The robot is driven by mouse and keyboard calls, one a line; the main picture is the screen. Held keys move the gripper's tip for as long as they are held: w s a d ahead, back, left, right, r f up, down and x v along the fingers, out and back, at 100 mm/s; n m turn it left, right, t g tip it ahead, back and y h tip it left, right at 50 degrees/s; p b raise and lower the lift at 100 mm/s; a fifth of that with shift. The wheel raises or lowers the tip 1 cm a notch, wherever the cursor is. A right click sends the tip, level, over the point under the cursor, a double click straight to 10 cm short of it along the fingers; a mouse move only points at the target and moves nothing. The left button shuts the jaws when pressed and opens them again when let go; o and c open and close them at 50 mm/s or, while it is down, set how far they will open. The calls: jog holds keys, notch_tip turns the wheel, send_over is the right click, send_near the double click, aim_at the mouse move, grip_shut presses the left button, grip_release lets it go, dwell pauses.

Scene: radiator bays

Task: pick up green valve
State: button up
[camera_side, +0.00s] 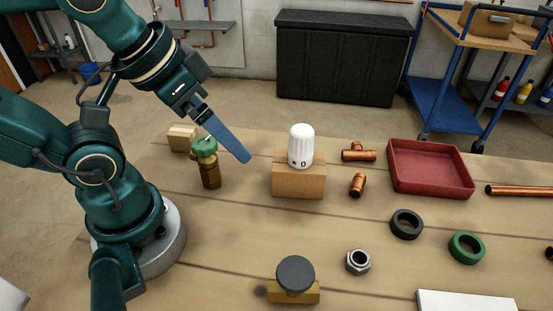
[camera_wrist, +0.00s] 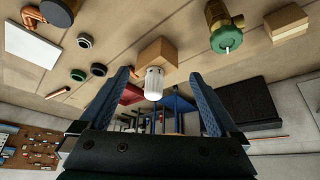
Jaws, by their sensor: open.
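The green valve (camera_side: 206,160) stands upright on the wooden bench, near my arm's base. It has a brass body and a green cap. In the wrist view it shows at the upper right (camera_wrist: 224,30), outside my gripper's fingers. My gripper (camera_side: 245,157) is above the bench, just right of the valve in the side view, pointing down to the right. In the wrist view my gripper (camera_wrist: 162,78) has its two blue fingers wide apart, with nothing held. A white thermostatic head on a wooden block appears beyond and between the fingers there.
The white head (camera_side: 301,146) stands on a wooden block (camera_side: 299,183) right of my gripper. A small wooden block (camera_side: 182,137) is behind the valve. Copper fittings (camera_side: 358,152), a red tray (camera_side: 430,180) and several rings lie further right. Bench between valve and front black-topped piece (camera_side: 295,273) is clear.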

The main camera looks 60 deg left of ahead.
notch_tip(320, 180, up, 4)
jog(key=m+g+y, duration=0.2)
jog(key=m+y, duration=1.1)
jog(key=m, duration=0.8)
send_over(206, 163)
notch_tip(206, 163, down, 15)
jog(key=shift+f, duration=0.65)
jog(key=shift+x, duration=2.55)
jog(key=shift+s, duration=0.1)
grip_shut()
